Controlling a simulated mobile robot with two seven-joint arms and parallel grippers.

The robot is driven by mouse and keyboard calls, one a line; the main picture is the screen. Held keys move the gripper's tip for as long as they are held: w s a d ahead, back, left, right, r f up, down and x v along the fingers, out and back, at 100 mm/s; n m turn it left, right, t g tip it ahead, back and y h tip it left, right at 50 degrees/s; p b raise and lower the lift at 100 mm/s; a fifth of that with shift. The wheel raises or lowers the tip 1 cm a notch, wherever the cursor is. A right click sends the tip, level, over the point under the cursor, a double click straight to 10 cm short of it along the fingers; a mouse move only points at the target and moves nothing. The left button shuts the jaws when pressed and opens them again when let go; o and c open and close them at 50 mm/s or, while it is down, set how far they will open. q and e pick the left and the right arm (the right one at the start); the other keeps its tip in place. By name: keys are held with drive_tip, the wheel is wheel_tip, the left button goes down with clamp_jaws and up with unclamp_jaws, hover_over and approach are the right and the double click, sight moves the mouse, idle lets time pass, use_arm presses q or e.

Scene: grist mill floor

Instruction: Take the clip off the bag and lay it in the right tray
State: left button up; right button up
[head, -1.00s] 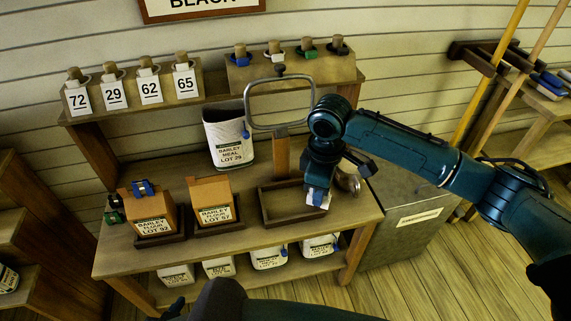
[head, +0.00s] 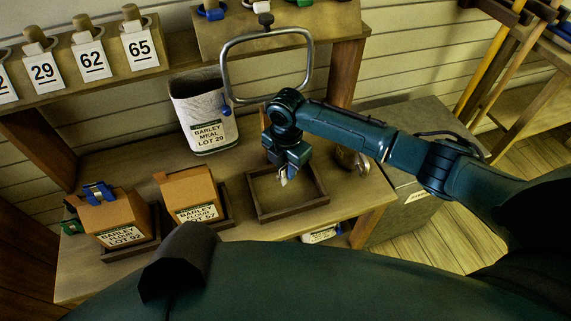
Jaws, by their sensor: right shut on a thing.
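My right gripper (head: 286,178) points down over the right tray (head: 317,200), a dark wooden frame on the table. It is shut on a small whitish clip (head: 284,179), mostly hidden by the fingers; whether it touches the tray floor I cannot tell. The tray otherwise looks empty. The middle bag (head: 189,193), brown and labelled Barley Flour Lot 57, stands with no clip visible on it. The left bag (head: 117,215), labelled Lot 92, has a blue clip (head: 98,191) on top. My left gripper is not in view.
A grey metal hoop (head: 225,70) rises behind my right gripper. A shelf with number cards (head: 91,59) runs along the back.

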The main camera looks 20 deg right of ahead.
wheel_tip(320, 180, down, 3)
drive_tip(key=shift+f+b, duration=0.2)
drive_tip(key=shift+b, duration=0.8)
drive_tip(key=shift+f, duration=0.65)
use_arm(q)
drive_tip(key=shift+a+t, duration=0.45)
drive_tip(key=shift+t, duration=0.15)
use_arm(e)
drive_tip(key=shift+f, duration=0.35)
drive_tip(key=o, duration=1)
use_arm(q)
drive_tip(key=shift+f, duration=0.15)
